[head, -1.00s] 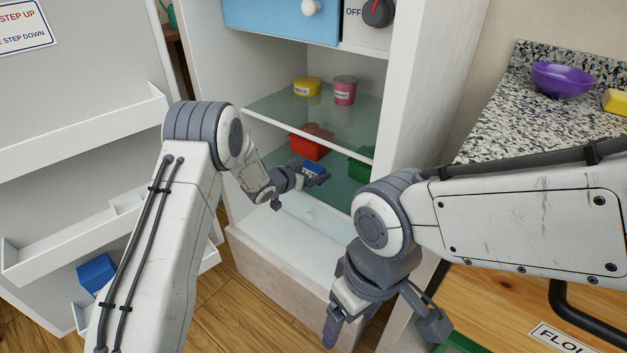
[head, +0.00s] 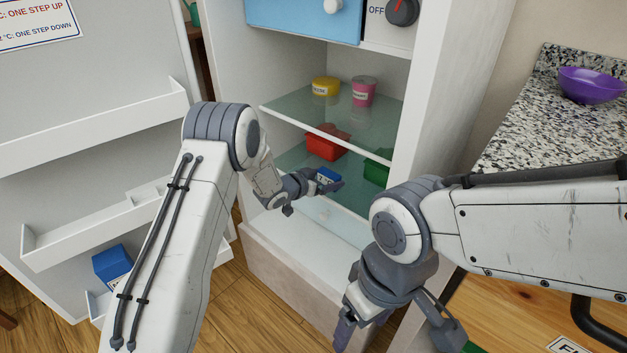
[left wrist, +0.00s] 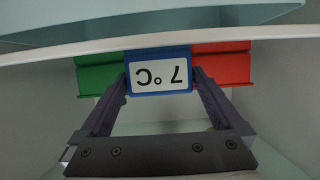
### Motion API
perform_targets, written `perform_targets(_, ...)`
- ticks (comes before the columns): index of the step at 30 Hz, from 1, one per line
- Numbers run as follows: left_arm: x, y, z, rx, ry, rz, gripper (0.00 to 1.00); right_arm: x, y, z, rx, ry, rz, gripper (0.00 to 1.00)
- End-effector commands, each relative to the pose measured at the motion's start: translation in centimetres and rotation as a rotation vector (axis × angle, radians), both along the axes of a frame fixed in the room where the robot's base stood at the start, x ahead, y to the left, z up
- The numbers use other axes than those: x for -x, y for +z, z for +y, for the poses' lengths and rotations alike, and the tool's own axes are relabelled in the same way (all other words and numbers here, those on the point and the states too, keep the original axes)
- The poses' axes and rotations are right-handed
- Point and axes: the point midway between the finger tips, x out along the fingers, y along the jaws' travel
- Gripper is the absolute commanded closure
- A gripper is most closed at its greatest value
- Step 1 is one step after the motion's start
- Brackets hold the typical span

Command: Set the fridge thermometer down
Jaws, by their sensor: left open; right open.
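The fridge thermometer (head: 328,175) is a small blue block low in the open fridge, at the lower glass shelf (head: 292,158). In the left wrist view the thermometer (left wrist: 160,73) shows a white face reading 7 °C, upside down. My left gripper (left wrist: 160,78) is open, with its fingertips on either side of the thermometer. Whether a fingertip touches it, and its underside, I cannot tell. In the head view my left gripper (head: 324,190) reaches into the fridge. My right gripper (head: 398,338) is open and empty, pointing down in front of the fridge.
A red container (head: 325,147) and a green container (head: 377,172) flank the thermometer. A yellow tub (head: 326,87) and a pink tub (head: 363,92) stand on the upper shelf. The open door (head: 100,110) is at left, a granite counter (head: 540,125) at right.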

Motion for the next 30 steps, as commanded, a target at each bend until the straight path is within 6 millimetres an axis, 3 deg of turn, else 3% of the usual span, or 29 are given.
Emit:
perform_targets(9,5.1,3.0,3.8,0.000,0.004,0.001,0.00,0.0,2.2,0.0,0.000,0.000,0.000,0.19)
perform_targets(17,7.5,4.0,5.5,0.000,0.001,-0.002,0.00,0.0,2.8,0.0,0.000,0.000,0.000,0.19)
perform_targets(23,7.9,4.4,5.4,-0.013,0.001,0.004,0.00,0.0,2.8,0.0,0.000,0.000,0.000,0.19)
perform_targets(27,8.7,6.3,3.9,-0.111,0.024,0.057,0.00,0.0,2.8,0.0,0.000,0.000,0.000,0.19)
perform_targets(30,11.2,8.6,2.3,-0.226,0.062,0.144,0.00,0.0,2.8,0.0,0.000,0.000,0.000,0.19)
